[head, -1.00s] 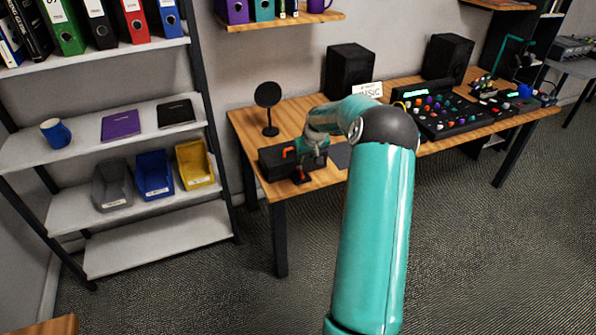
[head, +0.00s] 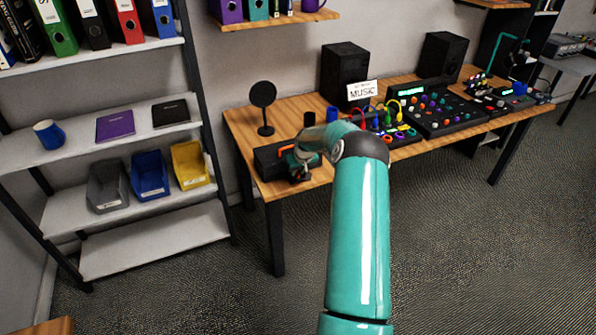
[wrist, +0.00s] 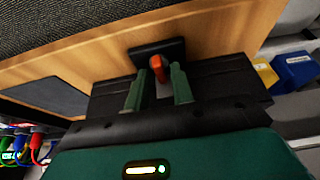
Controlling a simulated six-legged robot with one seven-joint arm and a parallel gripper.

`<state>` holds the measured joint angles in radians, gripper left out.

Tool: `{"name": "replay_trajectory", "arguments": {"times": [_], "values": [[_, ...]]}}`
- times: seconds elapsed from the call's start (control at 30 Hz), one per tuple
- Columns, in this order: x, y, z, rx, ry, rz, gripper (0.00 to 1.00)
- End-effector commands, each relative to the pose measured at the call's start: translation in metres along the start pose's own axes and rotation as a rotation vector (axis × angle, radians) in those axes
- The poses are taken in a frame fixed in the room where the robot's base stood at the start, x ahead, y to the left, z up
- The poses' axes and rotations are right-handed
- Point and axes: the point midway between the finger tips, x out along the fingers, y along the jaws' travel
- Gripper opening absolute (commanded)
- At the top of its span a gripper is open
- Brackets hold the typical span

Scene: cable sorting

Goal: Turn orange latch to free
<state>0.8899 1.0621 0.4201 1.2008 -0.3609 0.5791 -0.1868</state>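A black case (head: 268,158) sits at the left end of the wooden desk, with an orange piece (head: 286,150) showing on its top. In the wrist view the orange latch (wrist: 157,68) stands out from a black plate (wrist: 143,52) in front of the dark case (wrist: 235,80). My gripper (wrist: 158,84) is open, with its two green fingers apart, one on each side of the latch in the picture. I cannot tell whether either finger touches it.
The wooden desk (head: 240,125) also holds a round black stand (head: 263,100), speakers (head: 344,72), a "MUSIC" sign (head: 362,91), coloured cables (head: 385,115) and a mixer (head: 435,113). A shelf with bins (head: 150,175) stands left. Open carpet lies in front.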

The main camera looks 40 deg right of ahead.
Motion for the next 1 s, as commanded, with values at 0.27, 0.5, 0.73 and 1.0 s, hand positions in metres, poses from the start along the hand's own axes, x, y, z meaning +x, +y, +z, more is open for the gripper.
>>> {"name": "replay_trajectory", "arguments": {"times": [0.27,0.5,0.73,1.0], "values": [[-0.0004,0.0002,0.0000,0.000,0.000,0.000,0.00],[-0.0009,-0.0009,-0.0006,0.028,0.000,0.014,0.00],[-0.0008,-0.0030,-0.0010,0.130,0.000,0.057,0.00],[-0.0006,-0.0059,-0.0024,0.338,0.002,0.145,0.00]]}}
